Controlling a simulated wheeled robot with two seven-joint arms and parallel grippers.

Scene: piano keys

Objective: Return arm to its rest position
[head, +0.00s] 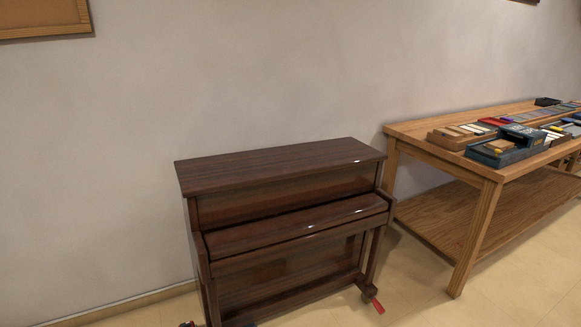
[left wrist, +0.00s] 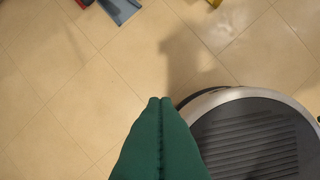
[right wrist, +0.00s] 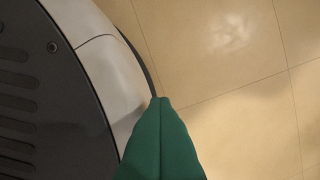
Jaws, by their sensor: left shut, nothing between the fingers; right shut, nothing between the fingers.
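A dark brown upright piano (head: 280,185) stands against the wall in the head view. Its key cover (head: 300,220) is down, and no keys show. My left gripper (left wrist: 159,101) is shut and empty, with its green fingers together above the tiled floor, beside my round base. My right gripper (right wrist: 160,101) is also shut and empty above the floor, at the other side of my base. Neither arm shows clearly in the head view, and neither gripper touches anything in the wrist views.
A wooden table (head: 440,145) with a lower shelf stands right of the piano, bearing several boxes and tools. A red item (head: 377,305) lies on the floor by the piano's leg. A blue-grey item (left wrist: 121,10) lies at the left wrist view's top. Floor around the grippers is mostly clear.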

